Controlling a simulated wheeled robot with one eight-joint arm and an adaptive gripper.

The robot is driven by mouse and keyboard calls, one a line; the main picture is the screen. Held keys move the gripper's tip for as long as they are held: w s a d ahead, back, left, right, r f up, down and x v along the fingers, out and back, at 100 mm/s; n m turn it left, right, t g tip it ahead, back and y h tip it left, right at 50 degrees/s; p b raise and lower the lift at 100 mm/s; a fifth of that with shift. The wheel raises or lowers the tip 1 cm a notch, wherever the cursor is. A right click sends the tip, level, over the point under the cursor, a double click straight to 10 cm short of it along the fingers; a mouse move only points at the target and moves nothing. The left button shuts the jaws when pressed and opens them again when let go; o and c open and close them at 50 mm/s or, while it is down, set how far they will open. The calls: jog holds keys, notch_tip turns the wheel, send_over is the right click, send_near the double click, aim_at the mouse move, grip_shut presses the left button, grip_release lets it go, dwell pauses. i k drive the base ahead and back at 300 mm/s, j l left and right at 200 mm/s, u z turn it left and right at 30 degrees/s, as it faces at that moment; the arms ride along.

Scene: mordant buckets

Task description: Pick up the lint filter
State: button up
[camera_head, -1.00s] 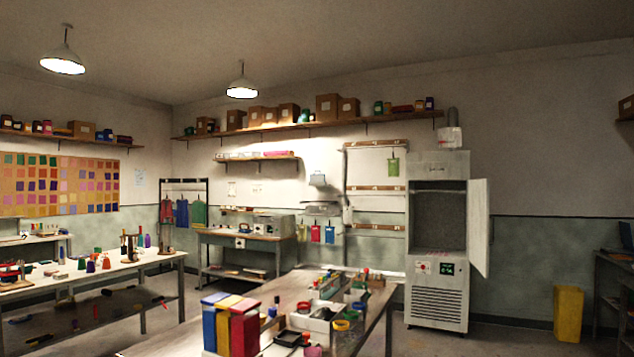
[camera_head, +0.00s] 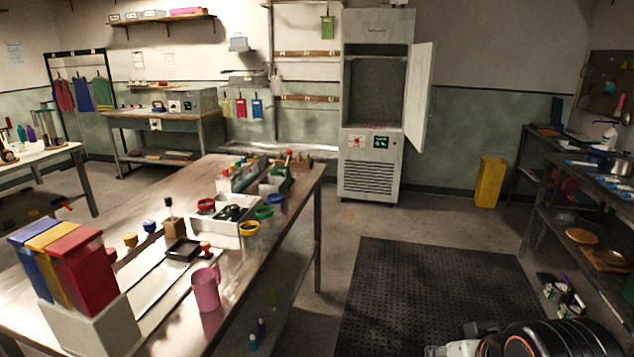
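I cannot pick out a lint filter for certain. A tall grey cabinet (camera_head: 356,105) stands against the back wall with its door (camera_head: 418,95) swung open to the right. Its upper chamber looks dark and mostly empty, with a thin reddish strip along the chamber floor that is too small to make out. A vent grille and a small green-lit panel (camera_head: 380,142) are on its lower front.
A long workbench (camera_head: 215,240) on the left holds colored binders (camera_head: 75,262), a pink mug (camera_head: 206,288), trays and jars. A dark floor mat (camera_head: 415,290) lies ahead. A yellow bin (camera_head: 489,182) stands by the back wall. Shelving (camera_head: 540,190) lines the right. Floor before the cabinet is clear.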

aim_at(242, 41)
jog(key=i+z, duration=0.4)
jog(key=i, duration=3.75)
jog(key=i+j+u, duration=0.2)
jog(key=i+u, duration=0.25)
jog(key=i, duration=0.25)
jog(key=i+l+u, duration=0.1)
jog(key=i+u, duration=0.3)
jog(key=i, duration=0.35)
jog(key=i+l+u, duration=0.25)
jog(key=i+u, duration=0.2)
jog(key=i, duration=0.25)
jog(key=i+j+u, duration=0.25)
jog(key=i, duration=0.55)
jog(key=i+l+u, duration=0.1)
jog(key=i+u, duration=0.15)
jog(key=i, duration=0.55)
jog(key=i+l+u, duration=0.15)
jog(key=i+u, duration=0.15)
jog(key=i, duration=0.5)
